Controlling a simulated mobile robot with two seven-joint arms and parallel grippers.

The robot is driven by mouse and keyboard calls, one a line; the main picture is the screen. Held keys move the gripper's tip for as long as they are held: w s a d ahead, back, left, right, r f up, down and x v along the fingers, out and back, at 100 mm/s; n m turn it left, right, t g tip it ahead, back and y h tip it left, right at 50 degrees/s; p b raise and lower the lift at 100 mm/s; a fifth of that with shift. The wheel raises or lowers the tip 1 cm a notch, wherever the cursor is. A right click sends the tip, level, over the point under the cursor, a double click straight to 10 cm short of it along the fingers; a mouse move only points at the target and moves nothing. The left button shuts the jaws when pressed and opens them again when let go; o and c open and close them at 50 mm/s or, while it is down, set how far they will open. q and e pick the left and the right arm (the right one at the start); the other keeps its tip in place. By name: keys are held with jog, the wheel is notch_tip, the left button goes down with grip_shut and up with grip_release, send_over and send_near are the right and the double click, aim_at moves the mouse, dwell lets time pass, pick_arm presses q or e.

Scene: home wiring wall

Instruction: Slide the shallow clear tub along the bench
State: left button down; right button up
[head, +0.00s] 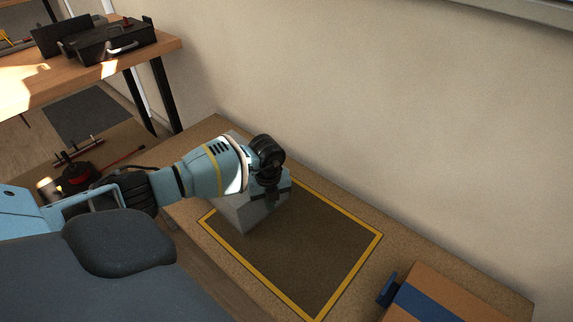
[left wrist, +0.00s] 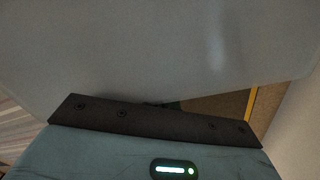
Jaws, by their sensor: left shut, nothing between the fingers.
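The shallow clear tub (head: 241,216) looks grey and see-through and sits on the bench at the left corner of a yellow-outlined area. My left gripper (head: 271,198) is over the tub in the head view, pointing down, with its fingers shut and nothing between them. The arm and wrist hide much of the tub. Whether the fingers touch it I cannot tell. In the left wrist view the tub's pale surface (left wrist: 150,50) fills most of the picture, close to the wrist, and the fingertips are hidden. My right gripper is not in view.
The yellow outline (head: 345,271) frames a dark, bare patch of the bench (head: 310,240). A cardboard box with blue tape (head: 455,300) stands at the lower right. The wall (head: 380,100) runs behind the bench. A wooden table with a black case (head: 110,42) is at upper left.

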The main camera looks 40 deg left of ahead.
pick_arm(q)
jog(key=shift+a, duration=1.55)
jog(key=shift+w+a+b, duration=0.1)
jog(key=shift+a+b, duration=0.35)
jog(key=shift+a, duration=0.45)
jog(key=shift+a+b, duration=0.3)
jog(key=shift+a, duration=1)
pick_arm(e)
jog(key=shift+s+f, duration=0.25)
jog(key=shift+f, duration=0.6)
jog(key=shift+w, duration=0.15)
pick_arm(q)
jog(key=shift+a, duration=0.1)
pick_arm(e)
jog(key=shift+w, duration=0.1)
